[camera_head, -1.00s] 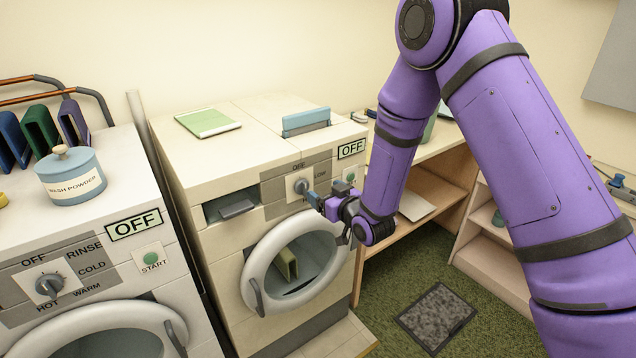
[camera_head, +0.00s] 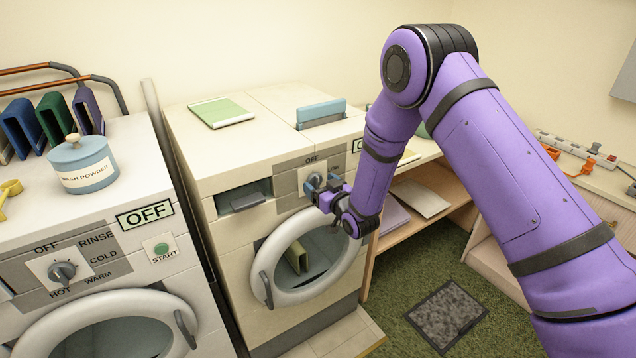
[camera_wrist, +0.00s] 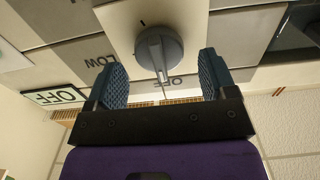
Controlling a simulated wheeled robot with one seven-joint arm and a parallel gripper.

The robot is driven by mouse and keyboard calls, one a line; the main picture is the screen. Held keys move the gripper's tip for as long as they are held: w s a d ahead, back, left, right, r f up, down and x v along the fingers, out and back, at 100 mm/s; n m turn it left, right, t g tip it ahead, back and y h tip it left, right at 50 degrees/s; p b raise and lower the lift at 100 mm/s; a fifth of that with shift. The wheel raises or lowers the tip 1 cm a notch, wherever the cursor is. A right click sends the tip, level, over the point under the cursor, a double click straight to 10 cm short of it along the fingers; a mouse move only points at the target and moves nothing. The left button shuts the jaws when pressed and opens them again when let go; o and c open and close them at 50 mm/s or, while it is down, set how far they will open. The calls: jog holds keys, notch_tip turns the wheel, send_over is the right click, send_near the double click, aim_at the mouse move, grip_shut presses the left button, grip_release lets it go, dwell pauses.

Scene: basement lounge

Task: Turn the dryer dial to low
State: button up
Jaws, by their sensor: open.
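The dryer (camera_head: 240,160) stands in the middle of the head view. Its dial (camera_wrist: 158,52) is a grey round knob with a raised grip on a pale plate, seen upside down in the wrist view. The OFF label lies on the gripper side of the knob and the LOW label (camera_wrist: 97,62) to the left. My gripper (camera_wrist: 162,78) is open, with one blue fingertip on each side of the knob's lower part. The fingers look apart from the knob. In the head view my gripper (camera_head: 322,186) hides most of the dial.
The washer (camera_head: 90,240) with its own dial (camera_head: 62,271) stands at left, carrying a wash powder pot (camera_head: 82,165). The dryer's round door (camera_head: 310,262) is below the gripper. A wooden shelf (camera_head: 425,190) is on the right.

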jog(key=shift+x, duration=0.95)
jog(key=c, duration=0.9)
